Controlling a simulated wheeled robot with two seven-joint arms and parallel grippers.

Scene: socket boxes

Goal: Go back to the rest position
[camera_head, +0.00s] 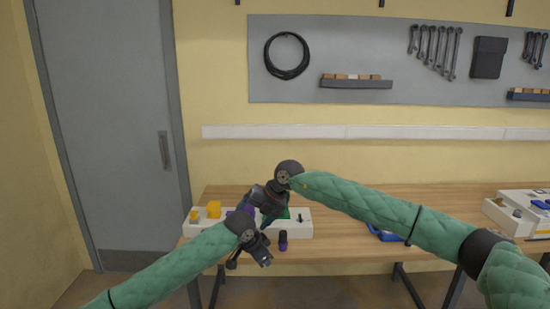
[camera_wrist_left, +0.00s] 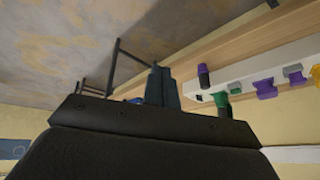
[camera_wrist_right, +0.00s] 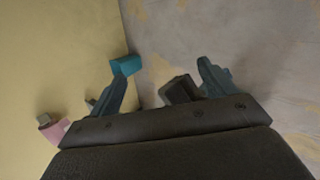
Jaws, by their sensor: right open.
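My left gripper (camera_head: 264,256) is at the table's front edge, low in front of the white socket box (camera_head: 300,230). Its two fingers (camera_wrist_left: 161,86) lie together in the left wrist view, with nothing visible between them. My right gripper (camera_head: 262,202) is above the white box and partly hidden by its own wrist. Its fingers (camera_wrist_right: 163,88) are spread in the right wrist view, and a dark part of unclear identity shows between them. A purple-and-black piece (camera_head: 283,240) stands at the front of the box; it also shows in the left wrist view (camera_wrist_left: 203,76).
The wooden table (camera_head: 340,248) also holds a blue item (camera_head: 384,234) and a second white box (camera_head: 493,211) at right. A yellow block (camera_head: 213,209) is on the left box. A teal block (camera_wrist_right: 126,65) and a pink-and-grey object (camera_wrist_right: 52,128) show in the right wrist view.

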